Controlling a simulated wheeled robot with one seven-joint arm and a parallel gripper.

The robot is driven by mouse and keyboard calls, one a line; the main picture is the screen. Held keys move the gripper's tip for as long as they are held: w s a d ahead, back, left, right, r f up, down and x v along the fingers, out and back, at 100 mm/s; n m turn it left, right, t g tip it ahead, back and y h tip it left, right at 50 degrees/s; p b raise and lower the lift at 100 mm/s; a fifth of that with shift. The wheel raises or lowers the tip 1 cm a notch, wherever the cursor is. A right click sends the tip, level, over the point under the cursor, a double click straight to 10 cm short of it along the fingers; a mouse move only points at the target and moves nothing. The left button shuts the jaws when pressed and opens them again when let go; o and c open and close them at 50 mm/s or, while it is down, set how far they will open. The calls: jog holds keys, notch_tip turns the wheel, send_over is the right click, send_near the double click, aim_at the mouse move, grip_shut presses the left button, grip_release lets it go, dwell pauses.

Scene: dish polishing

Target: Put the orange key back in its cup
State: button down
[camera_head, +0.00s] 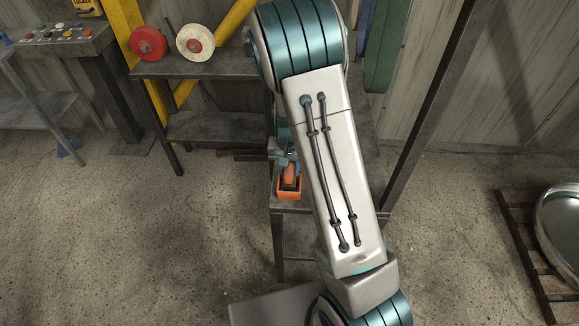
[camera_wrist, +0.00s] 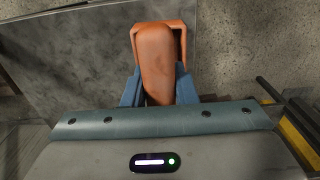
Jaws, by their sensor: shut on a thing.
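The orange key (camera_wrist: 155,62) is held between the blue fingers of my gripper (camera_wrist: 158,92) in the wrist view. The orange cup (camera_wrist: 179,32) shows as a squared rim around the key's far end. In the head view the cup (camera_head: 289,195) stands on a dark metal table near its left front edge. My gripper (camera_head: 287,164) is right above the cup there, with the key (camera_head: 290,179) at the cup's opening. The key's lower end is hidden, so I cannot tell how deep it sits.
The grey table top (camera_wrist: 80,55) is bare beside the cup. A dark bench (camera_head: 205,69) with a red wheel (camera_head: 148,43) and a white wheel (camera_head: 195,42) stands at the back left. A metal dish (camera_head: 562,225) lies on a pallet at the right. My arm hides much of the table.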

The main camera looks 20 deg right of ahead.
jog(key=shift+f, duration=0.3)
jog(key=c, duration=1.1)
grip_release()
notch_tip(320, 180, up, 14)
jog(key=shift+f+b, duration=0.1)
jog(key=shift+b, duration=0.5)
notch_tip(320, 180, up, 7)
jog(key=p, duration=0.5)
